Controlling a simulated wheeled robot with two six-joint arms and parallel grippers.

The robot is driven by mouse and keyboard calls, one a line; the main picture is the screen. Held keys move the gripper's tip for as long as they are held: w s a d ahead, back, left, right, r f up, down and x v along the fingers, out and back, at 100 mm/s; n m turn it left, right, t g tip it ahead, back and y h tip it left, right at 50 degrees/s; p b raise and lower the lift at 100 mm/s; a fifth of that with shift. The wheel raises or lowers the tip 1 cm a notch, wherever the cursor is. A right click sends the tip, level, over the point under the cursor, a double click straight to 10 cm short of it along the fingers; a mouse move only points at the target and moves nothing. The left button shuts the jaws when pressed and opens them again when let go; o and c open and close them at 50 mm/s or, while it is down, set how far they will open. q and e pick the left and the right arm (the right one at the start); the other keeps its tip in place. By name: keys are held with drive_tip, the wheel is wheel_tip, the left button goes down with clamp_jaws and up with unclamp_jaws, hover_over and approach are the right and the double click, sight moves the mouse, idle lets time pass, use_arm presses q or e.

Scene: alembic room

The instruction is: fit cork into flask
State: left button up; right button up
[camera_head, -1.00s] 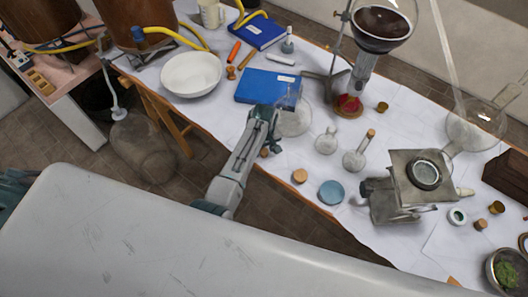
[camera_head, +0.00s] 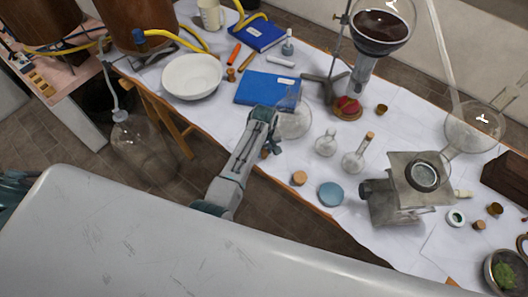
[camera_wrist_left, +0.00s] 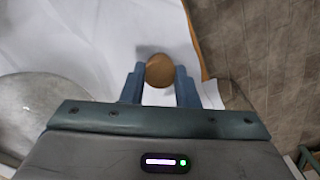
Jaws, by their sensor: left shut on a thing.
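My left gripper (camera_head: 270,147) reaches over the near edge of the white-covered table in the head view. It is shut on a brown cork (camera_wrist_left: 159,70), which sits between the two fingertips in the left wrist view. In the head view only part of this cork (camera_head: 265,153) shows beside the fingers. A large round glass flask (camera_head: 297,122) is just right of the gripper. A small clear flask (camera_head: 326,144) stands farther right, and another flask (camera_head: 353,161) with a cork in its slanted neck is beside it. My right gripper is not in view.
A loose cork (camera_head: 299,178) and a blue round dish (camera_head: 331,193) lie near the front edge. A blue book (camera_head: 266,88) and a white bowl (camera_head: 192,76) are behind the gripper. A metal box device (camera_head: 419,180) stands at right.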

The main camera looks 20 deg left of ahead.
use_arm(q)
drive_tip(key=shift+r+p, duration=0.6)
drive_tip(key=shift+r, duration=0.85)
drive_tip(key=shift+s, duration=0.1)
